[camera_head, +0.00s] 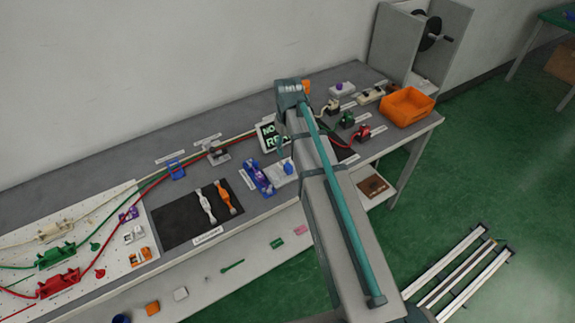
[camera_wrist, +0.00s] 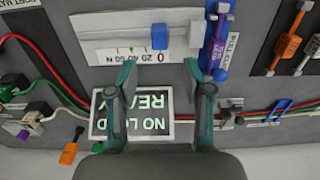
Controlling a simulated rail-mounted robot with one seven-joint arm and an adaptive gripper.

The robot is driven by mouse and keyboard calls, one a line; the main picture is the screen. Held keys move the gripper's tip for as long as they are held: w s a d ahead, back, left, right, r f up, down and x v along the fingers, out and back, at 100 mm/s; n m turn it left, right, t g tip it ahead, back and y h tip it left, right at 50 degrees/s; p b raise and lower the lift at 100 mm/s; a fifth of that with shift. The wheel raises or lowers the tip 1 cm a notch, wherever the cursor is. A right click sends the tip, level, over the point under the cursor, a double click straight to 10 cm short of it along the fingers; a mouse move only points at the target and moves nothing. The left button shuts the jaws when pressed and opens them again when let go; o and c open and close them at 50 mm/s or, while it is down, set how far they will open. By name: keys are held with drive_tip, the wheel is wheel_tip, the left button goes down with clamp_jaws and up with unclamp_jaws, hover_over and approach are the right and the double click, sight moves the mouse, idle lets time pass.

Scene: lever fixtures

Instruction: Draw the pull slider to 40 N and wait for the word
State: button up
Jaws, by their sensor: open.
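In the wrist view a pale plate (camera_wrist: 100,35) carries a scale marked in N, with a small green mark. A blue block (camera_wrist: 159,37) stands on it; its exact reading is unclear. A purple and blue handle piece (camera_wrist: 217,45) lies at the plate's right end, by a partly readable label starting "PULL". In the head view the purple and blue piece (camera_head: 259,178) is left of my arm. My gripper (camera_wrist: 160,68) is open and empty, its fingers apart below the blue block, not around it.
Red and green cables (camera_wrist: 245,116) run along the bench behind the plate. A black mat (camera_head: 190,222) with white and orange straps lies left. An orange bin (camera_head: 407,106) stands at the bench's right end. Small fixtures (camera_head: 347,119) crowd the area right of the screen.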

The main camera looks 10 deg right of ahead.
sight(288, 166)
drive_tip(key=shift+f+p, duration=1.4)
drive_tip(key=shift+f, duration=3.7)
